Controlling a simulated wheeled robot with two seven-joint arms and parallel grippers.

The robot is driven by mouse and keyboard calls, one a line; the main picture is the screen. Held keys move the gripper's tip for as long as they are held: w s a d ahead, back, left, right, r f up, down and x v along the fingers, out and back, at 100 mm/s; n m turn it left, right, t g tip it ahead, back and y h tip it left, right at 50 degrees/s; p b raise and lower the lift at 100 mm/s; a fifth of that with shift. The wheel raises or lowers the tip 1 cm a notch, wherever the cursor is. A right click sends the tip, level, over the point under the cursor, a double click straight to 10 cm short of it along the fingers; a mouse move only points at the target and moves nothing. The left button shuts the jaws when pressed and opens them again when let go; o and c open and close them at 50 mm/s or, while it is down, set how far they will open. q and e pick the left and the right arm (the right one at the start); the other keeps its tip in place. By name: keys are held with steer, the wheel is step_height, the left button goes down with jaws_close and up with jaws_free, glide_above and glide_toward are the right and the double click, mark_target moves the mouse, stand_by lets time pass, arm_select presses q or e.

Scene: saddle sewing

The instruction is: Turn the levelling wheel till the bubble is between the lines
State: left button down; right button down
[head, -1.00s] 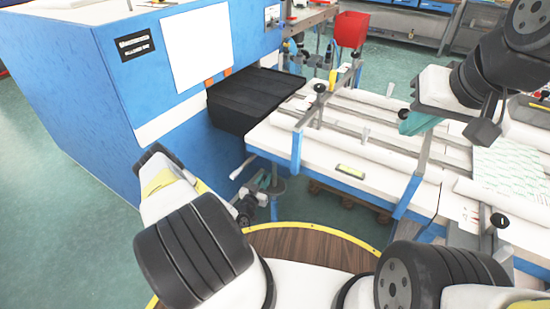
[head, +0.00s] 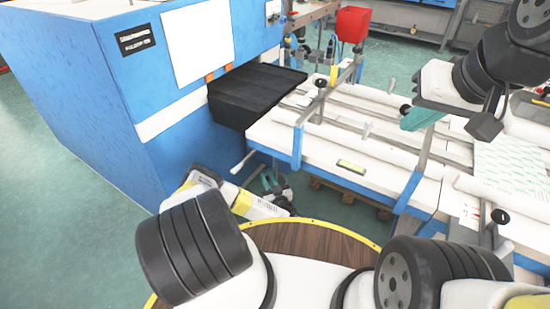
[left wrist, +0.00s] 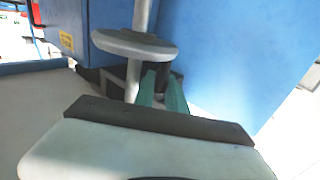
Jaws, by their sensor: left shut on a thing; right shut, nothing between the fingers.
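The spirit level (head: 352,167), a small yellow-green bar, lies on the white table top near its front edge; its bubble is too small to make out. My left gripper (head: 270,183) is low by the table's near left leg. In the left wrist view its teal fingers (left wrist: 162,92) are shut just below the grey levelling wheel (left wrist: 135,45), a flat disc on an upright post. They seem to grip at its underside, but the contact is hidden. My right gripper (head: 422,117) is shut and empty above the table's right part.
A blue cabinet (head: 90,110) stands left, with a black cover (head: 250,95) beside the table. A white lever (head: 243,163) sticks out at the table's left corner. Clamp bars with black knobs (head: 320,83) stand on the table. A red bin (head: 352,24) is behind.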

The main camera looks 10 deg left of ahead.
arm_select(q)
steer(key=shift+r+n+g+y, duration=0.1)
steer(key=shift+n+g+y, duration=0.3)
steer(key=shift+y, duration=0.1)
steer(key=c, duration=1.6)
jaws_free()
steer(key=shift+c, duration=0.2)
